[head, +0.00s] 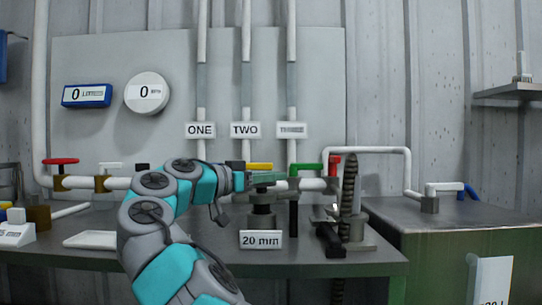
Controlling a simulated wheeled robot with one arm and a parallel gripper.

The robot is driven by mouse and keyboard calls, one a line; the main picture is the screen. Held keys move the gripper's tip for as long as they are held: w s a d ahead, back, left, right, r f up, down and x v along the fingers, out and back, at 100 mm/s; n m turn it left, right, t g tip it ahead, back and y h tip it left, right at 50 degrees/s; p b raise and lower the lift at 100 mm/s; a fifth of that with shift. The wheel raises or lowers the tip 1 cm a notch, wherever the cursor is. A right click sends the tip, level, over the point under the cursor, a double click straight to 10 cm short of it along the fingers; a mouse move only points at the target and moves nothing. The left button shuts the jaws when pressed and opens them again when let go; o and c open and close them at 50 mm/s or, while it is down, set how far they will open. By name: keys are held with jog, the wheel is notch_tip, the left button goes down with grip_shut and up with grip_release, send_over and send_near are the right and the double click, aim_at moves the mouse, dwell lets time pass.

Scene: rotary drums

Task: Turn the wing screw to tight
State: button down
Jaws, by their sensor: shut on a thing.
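A dark, upright screw-like piece (262,206), which I take to be the wing screw, stands on the bench behind a "20 mm" label. A flat greenish-grey bar lies across its top. My gripper (246,183), at the end of the grey and teal arm, is at this top from the left, shut on it. The fingertips are small here and partly merge with the bar, so the exact contact is hard to see. No tight or loose marking is readable.
White pipes with red (62,161), yellow (260,166) and green (306,169) valve handles run behind. A white tray (92,240) lies left. A green-sided tank (455,225) stands right.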

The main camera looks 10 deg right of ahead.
jog(key=shift+s+d+r+m+g+h+p, duration=0.1)
jog(key=shift+m+g+h+p, duration=0.2)
jog(key=shift+g+p, duration=0.35)
jog(key=shift+s+m+g+h+p, duration=0.1)
jog(key=shift+m+g+p, duration=0.35)
jog(key=shift+p, duration=0.3)
jog(key=shift+g, duration=0.3)
jog(key=shift+m+p, duration=0.25)
jog(key=shift+p, duration=0.1)
jog(key=shift+s+d+r+m+g, duration=0.15)
jog(key=shift+s+r+m+g, duration=0.2)
jog(key=shift+m+g, duration=0.35)
jog(key=shift+g, duration=0.4)
jog(key=shift+w+m+g, duration=0.3)
jog(key=shift+m+g, duration=0.1)
jog(key=shift+g, duration=0.2)
jog(key=shift+f, duration=0.15)
jog(key=shift+s+a+f+m+g, duration=0.2)
jog(key=shift+f+m+g, duration=0.1)
jog(key=shift+g, duration=0.3)
jog(key=shift+s+f+g+h, duration=0.1)
jog(key=shift+f+g+h, duration=0.1)
jog(key=shift+g+h, duration=0.1)
